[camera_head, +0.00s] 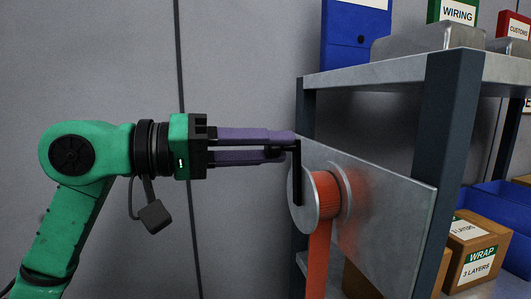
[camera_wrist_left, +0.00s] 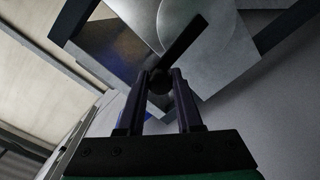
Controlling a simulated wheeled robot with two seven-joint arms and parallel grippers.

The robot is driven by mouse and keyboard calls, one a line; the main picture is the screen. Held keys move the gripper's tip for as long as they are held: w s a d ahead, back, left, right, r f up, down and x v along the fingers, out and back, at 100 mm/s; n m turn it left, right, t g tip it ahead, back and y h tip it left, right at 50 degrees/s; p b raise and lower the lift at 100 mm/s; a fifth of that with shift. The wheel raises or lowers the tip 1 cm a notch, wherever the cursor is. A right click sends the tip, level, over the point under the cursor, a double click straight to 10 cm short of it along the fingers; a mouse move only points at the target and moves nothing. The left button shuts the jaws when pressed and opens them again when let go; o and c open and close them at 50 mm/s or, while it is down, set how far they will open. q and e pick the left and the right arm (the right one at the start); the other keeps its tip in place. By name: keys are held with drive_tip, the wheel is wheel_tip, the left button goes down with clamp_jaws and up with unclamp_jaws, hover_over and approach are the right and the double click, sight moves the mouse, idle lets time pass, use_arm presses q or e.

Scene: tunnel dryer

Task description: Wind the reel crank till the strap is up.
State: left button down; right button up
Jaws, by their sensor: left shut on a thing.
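The reel (camera_head: 309,200) is a grey metal disc with orange strap wound around its hub, mounted on a grey plate (camera_head: 392,205). The orange strap (camera_head: 318,265) hangs down from the reel and runs out of the bottom of the view. The black crank arm (camera_head: 297,175) stands upright across the reel's face, with its knob at the top. My left gripper (camera_head: 284,147), with purple fingers, is shut on the crank knob. In the left wrist view the fingers close around the dark round knob (camera_wrist_left: 160,83), with the crank arm (camera_wrist_left: 184,42) slanting up right. My right gripper is not in view.
A shelf rack (camera_head: 449,150) stands at right, its post beside the plate. Cardboard WRAP boxes (camera_head: 476,262) and a blue bin (camera_head: 505,205) sit lower right.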

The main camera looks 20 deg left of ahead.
use_arm(q)
drive_tip(key=shift+s+d+f+m, duration=0.15)
drive_tip(key=shift+s+d+m, duration=0.15)
drive_tip(key=shift+m, duration=0.3)
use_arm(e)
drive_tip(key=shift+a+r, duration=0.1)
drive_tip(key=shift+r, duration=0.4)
use_arm(q)
drive_tip(key=shift+s, duration=0.1)
drive_tip(key=c, duration=0.6)
unclamp_jaws()
drive_tip(key=shift+a, duration=0.1)
drive_tip(key=shift+a, duration=0.15)
drive_tip(key=b+v, duration=0.3)
drive_tip(key=v, duration=1.1)
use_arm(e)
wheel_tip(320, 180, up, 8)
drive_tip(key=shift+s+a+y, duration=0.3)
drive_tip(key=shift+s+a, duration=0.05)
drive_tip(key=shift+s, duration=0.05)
use_arm(q)
drive_tip(key=shift+s, duration=0.1)
